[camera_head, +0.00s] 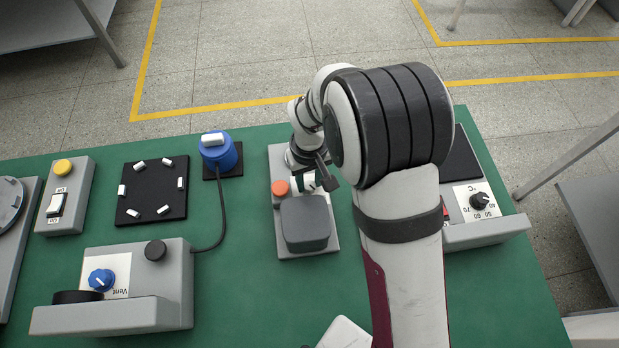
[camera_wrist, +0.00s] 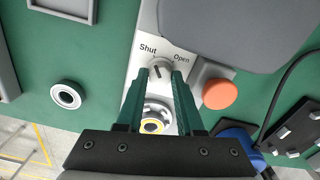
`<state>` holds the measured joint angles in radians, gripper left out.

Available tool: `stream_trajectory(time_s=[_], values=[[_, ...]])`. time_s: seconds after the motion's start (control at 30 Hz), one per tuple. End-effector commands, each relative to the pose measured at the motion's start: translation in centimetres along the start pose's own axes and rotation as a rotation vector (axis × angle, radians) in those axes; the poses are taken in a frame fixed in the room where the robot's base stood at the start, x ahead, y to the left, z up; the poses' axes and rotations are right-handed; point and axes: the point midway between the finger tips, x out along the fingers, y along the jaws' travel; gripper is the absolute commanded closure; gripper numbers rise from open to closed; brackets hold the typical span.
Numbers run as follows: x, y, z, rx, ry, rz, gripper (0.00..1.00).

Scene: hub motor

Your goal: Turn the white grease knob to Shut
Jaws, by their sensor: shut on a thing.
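The white grease knob (camera_wrist: 161,68) sits on a light panel between the printed words Shut, at its left, and Open, at its right, in the wrist view. A short dark mark on it points up, roughly between the two words. My gripper (camera_wrist: 163,77) has its green fingers on either side of the knob and is shut on it. In the head view my gripper (camera_head: 322,173) reaches down at the grey unit (camera_head: 284,246), beside its orange button. There my arm and gripper hide much of the knob and its labels.
The orange button (camera_wrist: 219,94) is close to the right finger. A grey block (camera_head: 305,223) stands on the same unit. A round metal part with a yellow ring (camera_wrist: 153,125) lies between the fingers. A blue cylinder (camera_head: 218,153) with a cable stands left.

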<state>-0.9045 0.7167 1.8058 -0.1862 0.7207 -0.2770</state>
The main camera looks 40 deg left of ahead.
Motion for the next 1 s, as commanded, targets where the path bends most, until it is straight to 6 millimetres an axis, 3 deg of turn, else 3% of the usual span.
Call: stream_trajectory(time_s=[0.7,0.73,0.87,1.0], values=[[-0.06,0.07,-0.25,-0.071,0.008,0.003,1.00],[-0.06,0.07,-0.25,-0.071,0.008,0.003,0.60],[-0.04,0.04,-0.19,-0.070,0.006,0.002,0.37],[-0.03,0.02,-0.13,-0.069,0.004,0.001,0.34]])
